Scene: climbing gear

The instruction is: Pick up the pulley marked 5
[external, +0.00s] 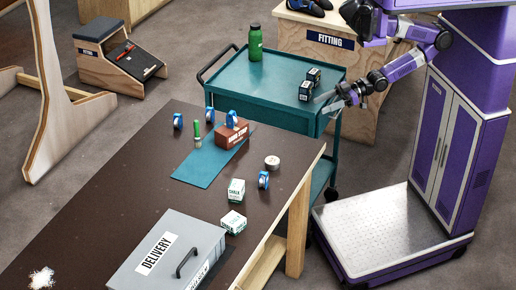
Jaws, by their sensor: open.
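Small blue pulley-like pieces are on the dark table. One (178,121) stands at the far left, one (232,118) is at the brown block, and one (264,180) is near the table's right edge. Their markings are too small to read, so I cannot tell which is marked 5. My gripper (326,103) is open and appears empty. It is over or beside the right side of the teal cart, apart from the blue pieces.
The teal cart (230,85) holds a green bottle (255,42) and dark boxes (306,91). The table has a brown block (222,139), a teal mat (205,168), a round tin (272,162), chalk boxes (236,191) and a grey DELIVERY box (205,236). The table's left is mostly clear.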

